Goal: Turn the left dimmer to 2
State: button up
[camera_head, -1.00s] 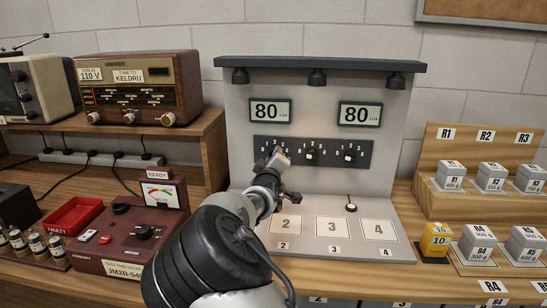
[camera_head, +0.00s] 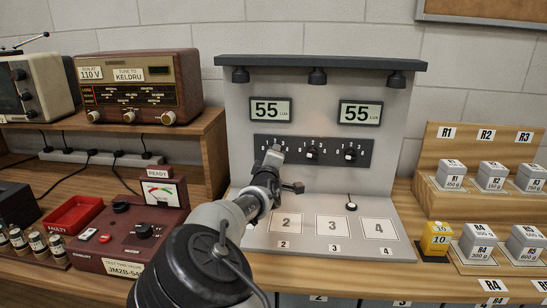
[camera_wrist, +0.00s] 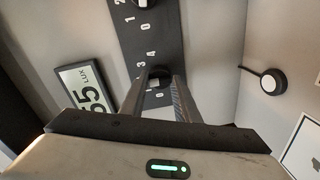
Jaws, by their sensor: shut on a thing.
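The left dimmer is a dark round knob (camera_wrist: 159,73) on a black panel (camera_head: 330,160) with white numbers around each knob. In the wrist view it sits between the two fingers of my gripper (camera_wrist: 159,88), which is shut on it. In the head view my gripper (camera_head: 274,158) covers the left dimmer, so its pointer and exact setting cannot be read. The left display (camera_head: 270,111) and the right display (camera_head: 360,113) above the panel both read 55 lux.
The middle dimmer (camera_head: 312,153) and right dimmer (camera_head: 350,155) are close to the right of my gripper. A red-brown tester (camera_head: 130,235) stands left, weights on a wooden rack right.

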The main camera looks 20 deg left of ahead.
jog(key=o, duration=1)
jog(key=shift+o, duration=0.2)
jog(key=p+v, duration=0.2)
jog(key=v, duration=1.5)
jog(key=shift+s, duration=0.2)
jog(key=shift+d, duration=0.1)
